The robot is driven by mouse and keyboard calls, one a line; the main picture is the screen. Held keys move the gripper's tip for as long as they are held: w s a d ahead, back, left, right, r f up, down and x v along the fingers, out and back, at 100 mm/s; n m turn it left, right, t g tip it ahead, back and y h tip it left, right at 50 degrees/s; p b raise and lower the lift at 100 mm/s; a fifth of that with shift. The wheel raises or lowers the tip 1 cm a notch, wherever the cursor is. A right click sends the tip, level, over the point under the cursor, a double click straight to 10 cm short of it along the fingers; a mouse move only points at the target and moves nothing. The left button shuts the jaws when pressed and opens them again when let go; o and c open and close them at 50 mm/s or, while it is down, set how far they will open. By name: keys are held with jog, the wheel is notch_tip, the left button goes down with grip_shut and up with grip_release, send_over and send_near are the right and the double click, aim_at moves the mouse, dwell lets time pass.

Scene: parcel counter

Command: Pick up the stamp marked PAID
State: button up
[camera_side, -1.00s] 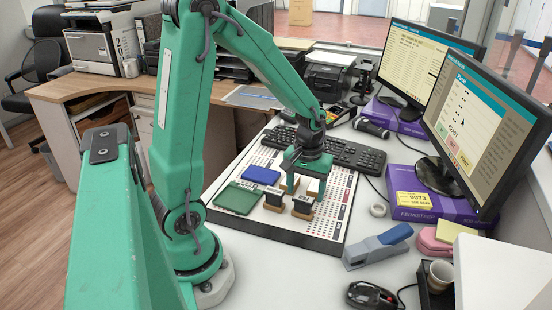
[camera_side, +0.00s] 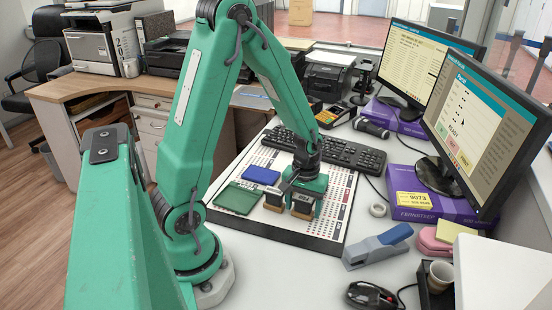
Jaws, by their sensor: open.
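Two stamps with dark tops and wooden bases stand at the front of the board. One is the left stamp (camera_side: 273,202) and the other is the right stamp (camera_side: 302,207). Their lettering is too small to read, so I cannot tell which is marked PAID. My gripper (camera_side: 304,199) is open and low, pointing down at the right stamp. One finger shows on the right side of that stamp; the other is mostly hidden. I cannot tell whether the fingers touch it. Any stamps behind are hidden by my gripper.
The pale board (camera_side: 330,237) carries a green pad (camera_side: 236,198) and a blue pad (camera_side: 261,175) left of the stamps. A keyboard (camera_side: 350,156) lies behind.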

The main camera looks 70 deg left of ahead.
aim_at(304, 198)
jog(key=shift+f, duration=0.4)
jog(key=c, duration=0.7)
jog(key=shift+r, duration=0.15)
jog(key=shift+c, duration=0.2)
jog(key=shift+r, duration=2)
jog(key=s+d+r, duration=0.3)
jog(key=d+r, duration=0.3)
jog(key=d, duration=0.5)
jog(key=shift+d+r, duration=0.15)
jog(key=shift+r, duration=0.25)
